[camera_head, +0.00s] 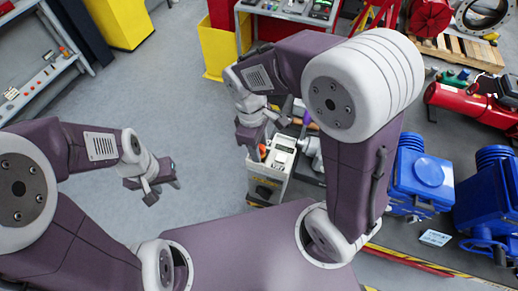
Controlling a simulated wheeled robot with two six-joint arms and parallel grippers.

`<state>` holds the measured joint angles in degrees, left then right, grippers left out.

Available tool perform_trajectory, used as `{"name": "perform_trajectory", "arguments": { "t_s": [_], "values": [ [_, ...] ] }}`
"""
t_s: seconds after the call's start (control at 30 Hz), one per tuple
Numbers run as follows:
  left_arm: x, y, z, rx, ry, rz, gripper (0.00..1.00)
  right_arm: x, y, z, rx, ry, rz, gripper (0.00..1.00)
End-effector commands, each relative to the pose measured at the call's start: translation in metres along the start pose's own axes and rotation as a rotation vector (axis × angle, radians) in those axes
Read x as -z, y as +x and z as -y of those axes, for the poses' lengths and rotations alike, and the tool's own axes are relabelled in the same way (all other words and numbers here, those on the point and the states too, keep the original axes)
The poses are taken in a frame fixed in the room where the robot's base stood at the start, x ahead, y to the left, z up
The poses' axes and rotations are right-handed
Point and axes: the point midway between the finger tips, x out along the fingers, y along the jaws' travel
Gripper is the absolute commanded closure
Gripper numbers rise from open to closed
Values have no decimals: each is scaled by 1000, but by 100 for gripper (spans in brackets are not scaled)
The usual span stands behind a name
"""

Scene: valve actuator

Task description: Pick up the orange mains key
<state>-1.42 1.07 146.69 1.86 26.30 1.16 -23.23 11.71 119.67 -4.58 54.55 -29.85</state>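A small orange-red piece (264,150) shows at the top left of a pale box-shaped unit (270,180), right by my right gripper. It may be the orange mains key, but it is too small and too covered to be sure. My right gripper (261,142) hangs over the unit's far left edge, and I cannot tell whether it touches the orange piece. Its fingertips are partly hidden against the unit. My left gripper (164,190) is over bare floor at the left, with its fingers apart and nothing between them.
Blue valve actuators (420,178) stand at the right, with red machines (466,101) behind them. A yellow bin (216,52) and a grey cart (290,12) are at the back. A shelf (42,80) stands at far left. The floor between is clear.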

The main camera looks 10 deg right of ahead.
Motion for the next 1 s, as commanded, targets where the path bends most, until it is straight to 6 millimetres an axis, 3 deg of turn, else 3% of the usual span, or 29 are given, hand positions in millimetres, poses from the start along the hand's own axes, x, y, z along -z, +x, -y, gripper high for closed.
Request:
{"name": "perform_trajectory", "arguments": {
  "t_s": [0.03,0.17,0.57,0.83,1.0],
  "values": [
    [0,0,0,0,0,0,64,0,0,0,0,0,0,66],
    [0,0,0,0,0,0,64,0,0,0,0,0,0,100],
    [0,1,0,0,0,0,64,0,-3,-1,-2,0,-2,100],
    [-1,8,0,0,0,0,64,-3,-38,-1,-4,0,-6,100],
    [-2,20,0,0,0,0,64,-38,-57,18,-5,0,-7,100]
  ]
}}
